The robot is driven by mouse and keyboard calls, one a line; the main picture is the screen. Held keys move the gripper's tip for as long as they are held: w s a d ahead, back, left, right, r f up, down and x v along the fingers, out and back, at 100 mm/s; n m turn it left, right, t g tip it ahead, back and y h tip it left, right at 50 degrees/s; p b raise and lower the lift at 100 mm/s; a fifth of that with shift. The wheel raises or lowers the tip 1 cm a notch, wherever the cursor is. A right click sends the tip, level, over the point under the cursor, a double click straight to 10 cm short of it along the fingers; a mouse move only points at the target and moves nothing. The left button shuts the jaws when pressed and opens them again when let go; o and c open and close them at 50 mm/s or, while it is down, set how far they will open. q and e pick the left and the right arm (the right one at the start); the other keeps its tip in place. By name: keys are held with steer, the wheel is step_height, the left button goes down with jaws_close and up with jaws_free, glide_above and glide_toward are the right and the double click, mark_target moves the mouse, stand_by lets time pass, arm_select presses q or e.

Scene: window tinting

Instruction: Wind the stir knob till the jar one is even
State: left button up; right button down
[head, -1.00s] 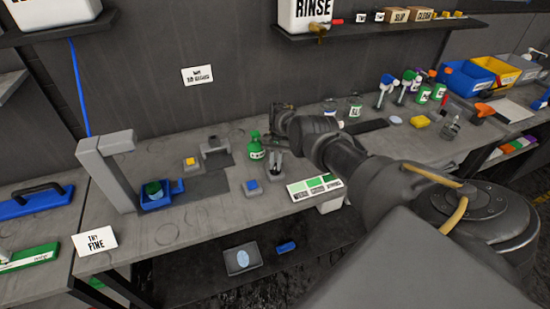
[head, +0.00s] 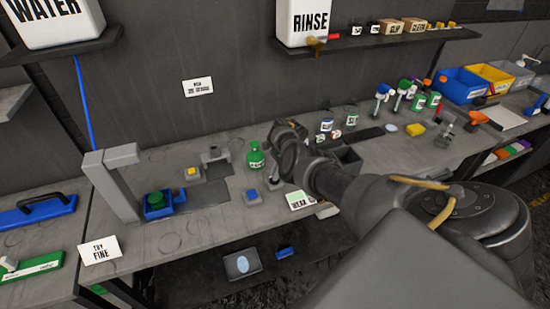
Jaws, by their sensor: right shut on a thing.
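My right gripper (head: 282,165) reaches in from the right over the middle of the bench. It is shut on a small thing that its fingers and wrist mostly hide. A low grey stand with a dark top (head: 275,186) shows just below the fingers. I cannot make out the stir knob for certain. A green jar (head: 155,199) sits in a blue tray (head: 158,214) beside a tall grey post at the left. Small labelled jars (head: 326,125) stand behind my arm; I cannot tell which is jar one, nor how even its contents are. My left gripper is out of view.
A green bottle (head: 255,157) stands just left of the gripper. Small grey bases with a yellow button (head: 192,173) and a blue button (head: 250,195) are to its left. A swatch card (head: 299,200) lies at the front edge. Spray bottles (head: 403,92) stand at the right.

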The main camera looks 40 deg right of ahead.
steer(key=shift+r+m+t+h, duration=0.1)
steer(key=shift+m+t+h, duration=0.4)
steer(key=shift+m, duration=1.1)
steer(key=c, duration=1.4)
jaws_free()
steer(key=shift+c, duration=0.2)
steer(key=v, duration=1)
steer(key=shift+s+d+r, duration=0.25)
